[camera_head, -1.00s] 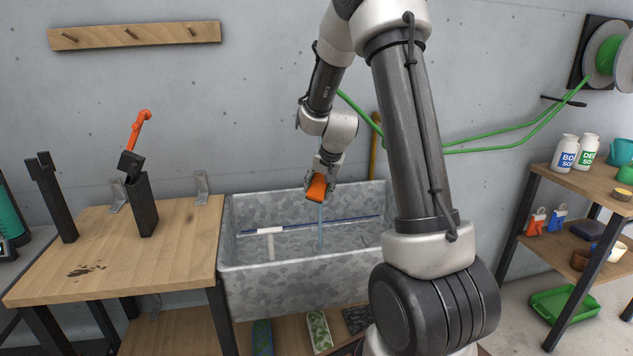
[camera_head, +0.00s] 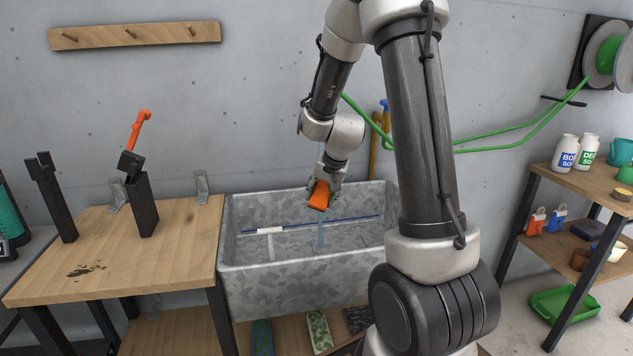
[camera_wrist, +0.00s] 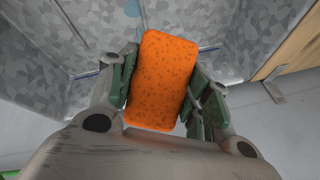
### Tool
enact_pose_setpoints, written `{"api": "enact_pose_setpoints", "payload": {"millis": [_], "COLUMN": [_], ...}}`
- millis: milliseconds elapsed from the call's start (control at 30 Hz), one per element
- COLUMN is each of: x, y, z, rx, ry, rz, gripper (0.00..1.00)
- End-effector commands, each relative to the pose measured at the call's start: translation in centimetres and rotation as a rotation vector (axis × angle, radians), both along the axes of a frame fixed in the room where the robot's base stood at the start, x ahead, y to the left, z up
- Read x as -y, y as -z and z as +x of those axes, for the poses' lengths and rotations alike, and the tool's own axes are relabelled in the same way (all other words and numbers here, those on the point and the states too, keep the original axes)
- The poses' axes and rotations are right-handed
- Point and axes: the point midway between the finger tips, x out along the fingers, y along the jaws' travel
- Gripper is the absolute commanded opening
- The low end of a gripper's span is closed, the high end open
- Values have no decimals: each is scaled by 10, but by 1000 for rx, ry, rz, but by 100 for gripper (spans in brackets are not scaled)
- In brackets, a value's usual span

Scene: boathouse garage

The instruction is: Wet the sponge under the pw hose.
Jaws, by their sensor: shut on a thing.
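My gripper (camera_head: 324,190) is shut on an orange sponge (camera_head: 319,197) and holds it above the grey mottled sink basin (camera_head: 300,279), near the rim's height. In the wrist view the sponge (camera_wrist: 160,80) sits between both fingers, its speckled broad face showing. A thin pale-blue vertical streak, looking like water, shows below the sponge, and a short bit shows above it. Whether it touches the sponge I cannot tell. A green hose (camera_head: 500,136) runs from the wall reel and passes behind my arm. Its outlet is hidden.
A wooden table (camera_head: 185,240) with black holders stands left of the basin. A wooden shelf (camera_head: 570,185) with bottles and cups stands at the right. A green tray (camera_head: 563,303) lies low there. A blue-topped yellow handle (camera_head: 384,125) shows behind my arm.

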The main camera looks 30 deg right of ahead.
Motion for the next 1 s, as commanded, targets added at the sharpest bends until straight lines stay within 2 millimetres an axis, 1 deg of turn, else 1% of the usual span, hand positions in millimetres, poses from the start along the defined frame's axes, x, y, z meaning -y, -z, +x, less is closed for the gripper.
{"api": "enact_pose_setpoints", "payload": {"millis": [300, 500, 1000], "x": [-11, -16, -16], "y": [-19, -27, -28], "z": [-28, -42, -44], "rx": [2, 1, 0], "ry": [-1, -1, 0], "rz": [0, 0, 0], "gripper": [29, 29, 29]}}
